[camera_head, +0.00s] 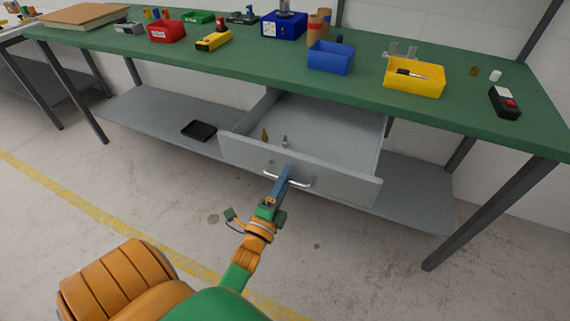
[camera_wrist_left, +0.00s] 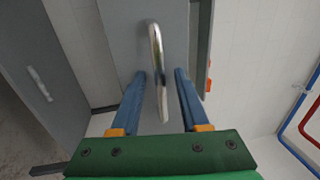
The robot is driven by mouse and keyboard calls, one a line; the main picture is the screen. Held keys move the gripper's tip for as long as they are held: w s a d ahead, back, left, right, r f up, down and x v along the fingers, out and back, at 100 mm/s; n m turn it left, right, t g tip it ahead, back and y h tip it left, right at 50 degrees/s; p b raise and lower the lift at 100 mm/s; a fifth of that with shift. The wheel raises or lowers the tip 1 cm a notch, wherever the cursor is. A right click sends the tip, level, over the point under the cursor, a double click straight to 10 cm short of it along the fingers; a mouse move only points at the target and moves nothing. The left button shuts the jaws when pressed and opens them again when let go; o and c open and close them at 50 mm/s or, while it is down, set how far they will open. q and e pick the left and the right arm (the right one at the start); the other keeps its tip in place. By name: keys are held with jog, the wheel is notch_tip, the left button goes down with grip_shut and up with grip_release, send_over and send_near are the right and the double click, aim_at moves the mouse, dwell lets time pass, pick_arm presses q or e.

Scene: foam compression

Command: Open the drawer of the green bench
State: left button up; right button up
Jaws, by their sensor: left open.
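The green bench (camera_head: 350,108) has a grey drawer (camera_head: 300,165) under its top, and the drawer stands open, pulled out toward me. Its bright metal handle (camera_head: 288,181) is on the front panel and also shows in the left wrist view (camera_wrist_left: 157,60). My left gripper (camera_head: 287,175) is at the handle; in the left wrist view its two blue fingers (camera_wrist_left: 160,80) are apart, with the handle between them. I cannot tell whether either finger touches it. Small items, one brownish and one metallic, lie in the drawer. My right gripper is not in view.
On the bench top are a red bin (camera_head: 166,32), a blue bin (camera_head: 331,58), a yellow bin (camera_head: 415,78) and a black device with a red button (camera_head: 505,103). A lower shelf (camera_head: 150,115) carries a black tray (camera_head: 199,131). The floor in front is clear.

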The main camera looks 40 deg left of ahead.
pick_arm(q)
jog(key=v, duration=0.7)
jog(key=shift+b, duration=0.4)
